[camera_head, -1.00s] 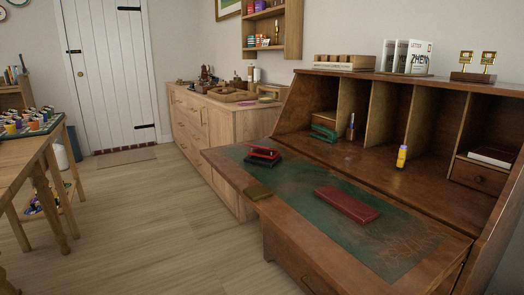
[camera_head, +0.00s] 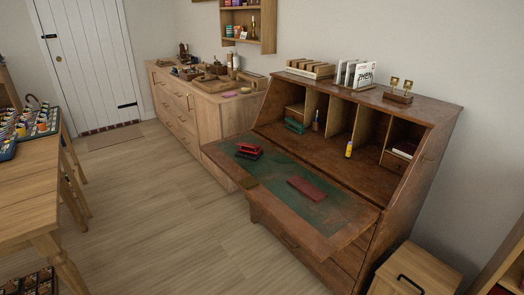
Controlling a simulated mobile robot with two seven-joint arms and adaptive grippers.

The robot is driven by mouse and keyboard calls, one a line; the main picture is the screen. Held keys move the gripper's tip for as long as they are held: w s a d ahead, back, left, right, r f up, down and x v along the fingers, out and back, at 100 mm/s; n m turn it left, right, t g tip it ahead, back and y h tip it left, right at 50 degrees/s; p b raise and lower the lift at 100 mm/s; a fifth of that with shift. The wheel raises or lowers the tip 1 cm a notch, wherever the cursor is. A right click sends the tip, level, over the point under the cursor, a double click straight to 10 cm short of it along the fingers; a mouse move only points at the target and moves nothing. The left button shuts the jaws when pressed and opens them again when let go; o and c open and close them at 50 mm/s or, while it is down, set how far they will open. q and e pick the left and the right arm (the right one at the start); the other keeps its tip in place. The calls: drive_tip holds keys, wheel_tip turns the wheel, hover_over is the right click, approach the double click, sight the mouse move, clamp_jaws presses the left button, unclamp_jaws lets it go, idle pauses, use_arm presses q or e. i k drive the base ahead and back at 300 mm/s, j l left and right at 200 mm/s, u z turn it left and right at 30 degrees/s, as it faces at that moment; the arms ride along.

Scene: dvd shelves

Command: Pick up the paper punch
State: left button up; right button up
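A red and black desk tool (camera_head: 249,151), which looks like the paper punch, rests on the green inlay of the wooden writing desk's fold-down top (camera_head: 345,232), towards its left end. A dark green object (camera_head: 295,126) sits inside the desk at the left, below the compartments; it is too small to identify for certain. Neither of my grippers shows in the view.
A flat red case (camera_head: 307,188) lies on the green inlay. A yellow bottle (camera_head: 349,149) stands below the compartments. A wooden sideboard (camera_head: 190,112) adjoins the desk's left; a wooden box (camera_head: 415,272) stands at its right. The floor (camera_head: 190,220) in front is clear.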

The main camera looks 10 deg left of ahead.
sight(253, 154)
drive_tip(key=j+z, duration=0.15)
drive_tip(key=z, duration=0.25)
drive_tip(key=j+z, duration=0.15)
drive_tip(key=z, duration=0.25)
drive_tip(key=j+z, duration=0.15)
drive_tip(key=z, duration=0.2)
drive_tip(key=j+z, duration=0.3)
drive_tip(key=j, duration=0.2)
drive_tip(key=k+j+z, duration=0.1)
drive_tip(key=j+z, duration=0.2)
drive_tip(key=j, duration=0.15)
